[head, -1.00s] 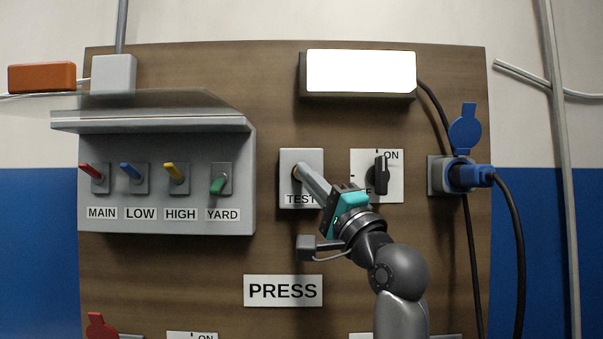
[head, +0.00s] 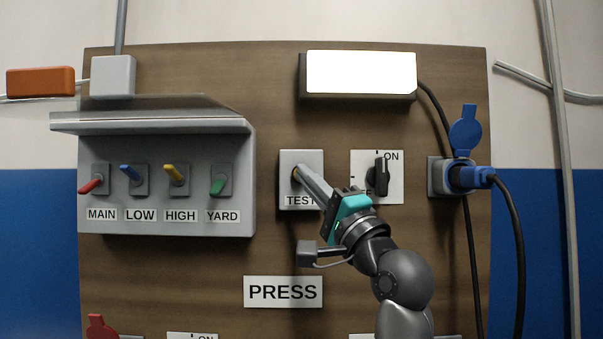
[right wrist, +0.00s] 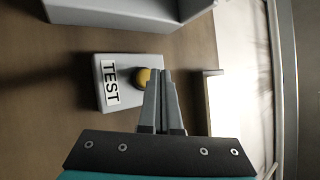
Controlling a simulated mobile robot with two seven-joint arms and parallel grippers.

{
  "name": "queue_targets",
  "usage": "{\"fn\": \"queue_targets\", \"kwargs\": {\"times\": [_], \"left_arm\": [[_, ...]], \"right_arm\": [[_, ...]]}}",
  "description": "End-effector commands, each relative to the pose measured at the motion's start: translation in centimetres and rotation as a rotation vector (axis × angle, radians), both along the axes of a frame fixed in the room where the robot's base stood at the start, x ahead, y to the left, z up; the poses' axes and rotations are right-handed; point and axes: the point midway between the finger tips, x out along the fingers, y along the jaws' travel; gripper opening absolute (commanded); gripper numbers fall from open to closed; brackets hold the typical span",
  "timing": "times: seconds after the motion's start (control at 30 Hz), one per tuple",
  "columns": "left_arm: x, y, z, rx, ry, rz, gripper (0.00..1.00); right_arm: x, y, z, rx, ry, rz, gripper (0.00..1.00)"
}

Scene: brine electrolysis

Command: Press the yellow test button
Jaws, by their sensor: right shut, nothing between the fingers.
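In the right wrist view the round yellow button (right wrist: 141,77) shows beside the TEST label (right wrist: 110,82), partly covered by the fingers. My right gripper (head: 299,174) is shut and empty, its fingertips at the button. The shut fingers also show in the right wrist view (right wrist: 160,73). I cannot tell whether they touch or press the button. My left gripper is not in view.
A black rotary switch (head: 379,176) stands close right of the gripper. A hooded grey box (head: 243,150) with MAIN, LOW, HIGH and YARD levers is on the left. A lit white panel (head: 361,72) is above. A blue plug (head: 470,178) and cable are at right.

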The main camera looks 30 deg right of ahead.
Motion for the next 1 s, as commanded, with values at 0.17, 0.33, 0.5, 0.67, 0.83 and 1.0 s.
{"fn": "queue_targets", "kwargs": {"times": [0.17,0.33,0.5,0.67,0.83,1.0], "left_arm": [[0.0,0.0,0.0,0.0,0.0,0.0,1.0],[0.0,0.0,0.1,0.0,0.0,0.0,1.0],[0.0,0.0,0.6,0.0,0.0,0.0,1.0],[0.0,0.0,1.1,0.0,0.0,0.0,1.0],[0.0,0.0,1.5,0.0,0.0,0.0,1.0],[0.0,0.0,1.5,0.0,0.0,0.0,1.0]], "right_arm": [[-0.1,0.1,0.0,0.001,0.001,-0.001,0.0],[-0.2,0.1,0.0,0.0,0.0,0.0,0.0],[-1.4,0.9,0.1,-0.001,-0.002,0.001,0.0],[-2.8,1.7,0.1,0.0,-0.001,0.0,0.0],[-4.0,2.5,0.1,0.0,-0.001,0.0,0.0],[-4.4,2.7,0.0,0.001,-0.001,-0.001,0.0]]}}
